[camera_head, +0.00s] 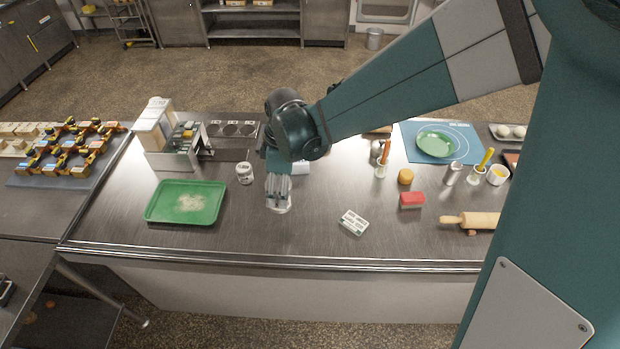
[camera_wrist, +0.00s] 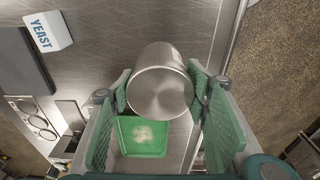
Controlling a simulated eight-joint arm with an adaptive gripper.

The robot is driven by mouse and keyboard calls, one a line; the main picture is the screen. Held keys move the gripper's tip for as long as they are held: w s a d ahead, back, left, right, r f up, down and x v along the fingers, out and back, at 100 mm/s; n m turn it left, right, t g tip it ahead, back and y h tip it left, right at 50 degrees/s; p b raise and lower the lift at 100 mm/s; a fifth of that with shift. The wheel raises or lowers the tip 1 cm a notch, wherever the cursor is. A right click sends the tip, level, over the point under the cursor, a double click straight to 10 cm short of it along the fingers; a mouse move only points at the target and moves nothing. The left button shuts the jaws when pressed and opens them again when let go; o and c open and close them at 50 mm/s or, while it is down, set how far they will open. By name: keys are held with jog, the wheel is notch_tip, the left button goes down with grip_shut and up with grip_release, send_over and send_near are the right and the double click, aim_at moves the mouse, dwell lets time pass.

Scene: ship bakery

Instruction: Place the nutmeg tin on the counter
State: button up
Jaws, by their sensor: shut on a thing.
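My gripper (camera_head: 279,193) is over the metal counter (camera_head: 330,185), right of the green tray. Its green pads are shut on a round silvery tin (camera_wrist: 160,85), which I take for the nutmeg tin; no label shows. In the wrist view the tin's round end faces the camera, between the fingers. In the head view the fingers mostly hide the tin. It is low over the counter or touching it; I cannot tell which.
A green tray (camera_head: 221,204) with pale powder and a white jar (camera_head: 245,174) are left of my gripper. A white card-like box (camera_head: 353,222) lies right. Farther right are a red block (camera_head: 412,200) and a rolling pin (camera_head: 478,221). The counter's front strip is clear.

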jog(key=shift+r, duration=0.1)
notch_tip(320, 180, up, 11)
jog(key=shift+r, duration=0.2)
jog(key=w+d+m, duration=0.2)
jog(key=w+d, duration=0.5)
jog(key=d, duration=0.4)
jog(key=w+d+m, duration=0.2)
jog(key=w+d, duration=0.5)
jog(key=d, duration=0.4)
jog(key=w+d+m, duration=0.2)
jog(key=w+d, duration=0.5)
jog(key=d, duration=0.4)
jog(key=w+d+m+t, duration=0.1)
jog(key=w+d+m, duration=0.1)
jog(key=d, duration=1.2)
jog(key=w+d+m, duration=0.1)
jog(key=d+m, duration=0.2)
jog(key=d, duration=1.2)
jog(key=s+d+m, duration=0.2)
jog(key=s+d, duration=0.3)
jog(key=d, duration=0.8)
jog(key=s+d+m+h+b, duration=0.1)
jog(key=s+d, duration=0.3)
jog(key=d, duration=0.9)
jog(key=s+d+m, duration=0.2)
jog(key=s+d, duration=0.3)
jog(key=d, duration=0.8)
notch_tip(320, 180, down, 11)
jog(key=shift+f, duration=0.15)
